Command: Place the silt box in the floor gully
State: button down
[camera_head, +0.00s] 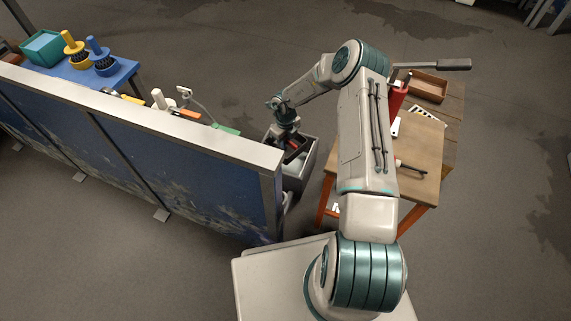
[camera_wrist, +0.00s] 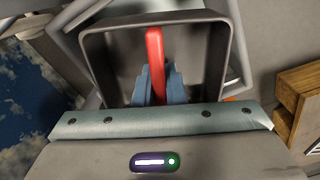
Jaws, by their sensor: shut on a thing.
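The silt box is a dark grey open box (camera_wrist: 230,45) with a red handle (camera_wrist: 154,50) across it, seen close up in the wrist view. My gripper (camera_wrist: 157,84) has its blue fingers shut on either side of the red handle. In the head view the silt box (camera_head: 298,155) hangs partly hidden below my gripper (camera_head: 292,140). A grey open-topped square housing (camera_head: 310,165), apparently the floor gully, lies beneath it, with a pale interior. The box looks tilted over the opening; I cannot tell whether they touch.
A blue partition with a pale top edge (camera_head: 150,115) runs close along the left. A wooden table (camera_head: 420,160) with a red bottle (camera_head: 397,98) and a wooden tray (camera_head: 428,86) stands at the right. A blue bench (camera_head: 70,78) with brushes is behind the partition.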

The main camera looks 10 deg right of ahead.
notch_tip(320, 180, down, 12)
jog(key=b, duration=0.4)
jog(key=shift+b, duration=0.3)
jog(key=shift+f, duration=0.15)
jog(key=c, duration=1.5)
grip_release()
notch_tip(320, 180, up, 12)
jog(key=p, duration=0.5)
jog(key=shift+r+p, duration=0.2)
jog(key=shift+p, duration=0.1)
